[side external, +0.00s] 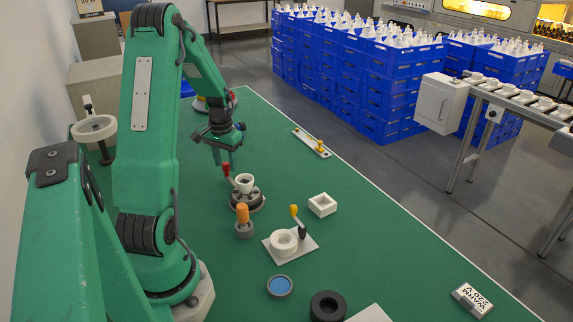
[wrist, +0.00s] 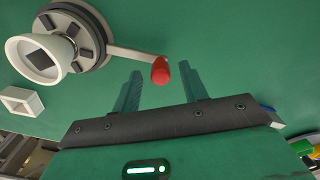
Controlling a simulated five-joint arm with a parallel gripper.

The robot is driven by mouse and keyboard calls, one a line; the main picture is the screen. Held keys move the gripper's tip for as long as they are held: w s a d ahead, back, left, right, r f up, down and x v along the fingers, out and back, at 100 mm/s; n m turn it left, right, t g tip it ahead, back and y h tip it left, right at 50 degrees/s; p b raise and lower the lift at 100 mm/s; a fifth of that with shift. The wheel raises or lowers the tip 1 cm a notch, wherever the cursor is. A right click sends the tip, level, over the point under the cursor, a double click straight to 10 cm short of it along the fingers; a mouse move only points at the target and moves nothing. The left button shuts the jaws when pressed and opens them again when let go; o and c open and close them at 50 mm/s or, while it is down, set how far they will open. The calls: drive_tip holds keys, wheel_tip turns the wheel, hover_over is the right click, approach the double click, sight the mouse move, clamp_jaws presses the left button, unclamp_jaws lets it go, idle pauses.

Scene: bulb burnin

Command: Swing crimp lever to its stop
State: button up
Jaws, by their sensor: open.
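The crimp lever is a grey arm with a red handle (side external: 226,170), fixed to a dark round base (side external: 246,203) with a white cup (side external: 244,184) on it. In the wrist view the lever arm (wrist: 125,53) runs right from the base (wrist: 88,50) and ends in the red handle (wrist: 160,70). My gripper (side external: 224,165) is open, at the lever's handle end. In the wrist view the red handle appears between the two fingertips (wrist: 161,78), with a gap on each side. I cannot tell how far the handle is below the tips. The lever's stop is not clearly visible.
An orange-handled tool (side external: 242,213) stands close in front of the base. A white plate (side external: 272,253) with a ring and yellow-handled lever, a white square block (side external: 322,204), a blue disc (side external: 280,286) and a black ring (side external: 328,306) lie nearer. The table's right side is mostly clear.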

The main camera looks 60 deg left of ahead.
clamp_jaws()
drive_tip(key=shift+w, duration=0.15)
drive_tip(key=shift+w+m, duration=0.9)
drive_tip(key=shift+m, duration=0.1)
drive_tip(key=w+d+m, duration=0.1)
drive_tip(key=w+m, duration=0.3)
drive_tip(key=w+d+m, duration=0.1)
drive_tip(key=w+m, duration=0.1)
drive_tip(key=shift+w+d+m, duration=0.3)
drive_tip(key=shift+w+d, duration=0.05)
drive_tip(key=shift+w+d+m, duration=0.95)
drive_tip(key=shift+w+m, duration=0.05)
drive_tip(key=shift+m, duration=0.3)
unclamp_jaws()
